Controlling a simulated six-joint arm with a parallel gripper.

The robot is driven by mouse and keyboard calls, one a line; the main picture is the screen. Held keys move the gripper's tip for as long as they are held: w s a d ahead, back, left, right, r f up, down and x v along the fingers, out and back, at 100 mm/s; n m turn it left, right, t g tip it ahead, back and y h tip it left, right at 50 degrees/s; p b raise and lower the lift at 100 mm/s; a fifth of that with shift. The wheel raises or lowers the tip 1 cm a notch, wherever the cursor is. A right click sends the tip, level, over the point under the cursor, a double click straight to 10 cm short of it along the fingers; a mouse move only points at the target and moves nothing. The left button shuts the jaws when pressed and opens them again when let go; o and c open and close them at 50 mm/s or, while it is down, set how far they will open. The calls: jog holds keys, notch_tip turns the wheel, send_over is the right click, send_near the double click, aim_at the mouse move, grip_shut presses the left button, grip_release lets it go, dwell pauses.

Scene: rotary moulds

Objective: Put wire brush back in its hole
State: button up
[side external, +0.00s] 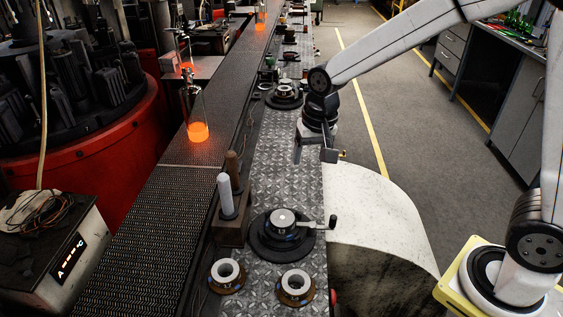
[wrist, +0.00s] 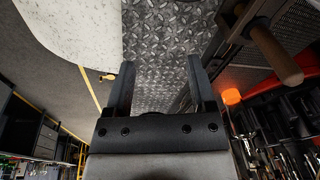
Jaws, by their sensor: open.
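A dark block (side external: 232,229) stands beside the round mould station on the metal worktop. It holds an upright pale grey handle (side external: 226,196) and, behind it, an upright brown handle (side external: 232,171). I cannot tell which of these, if either, belongs to the wire brush; no bristles show. The brown handle also shows at upper right in the wrist view (wrist: 274,55). My gripper (side external: 314,158) is open and empty above the worktop's right edge, to the right of the block and apart from it. In the wrist view its fingers (wrist: 160,70) are spread over bare metal.
A round mould station (side external: 272,247) with a crank stands in front, with two ringed pieces (side external: 296,287) nearby. A glowing glass piece (side external: 198,131) stands on the conveyor (side external: 133,243) at left. The treadplate worktop (side external: 283,175) is bare between the stations. A large pale drum (side external: 370,220) is at right.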

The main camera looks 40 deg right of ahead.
jog(key=s+d+f+n, duration=0.2)
jog(key=s, duration=0.4)
jog(key=s+d+f+n+t, duration=0.1)
jog(key=s+d+f+n, duration=0.1)
jog(key=s, duration=0.4)
jog(key=shift+d+f+n, duration=0.35)
jog(key=shift+f+n, duration=0.35)
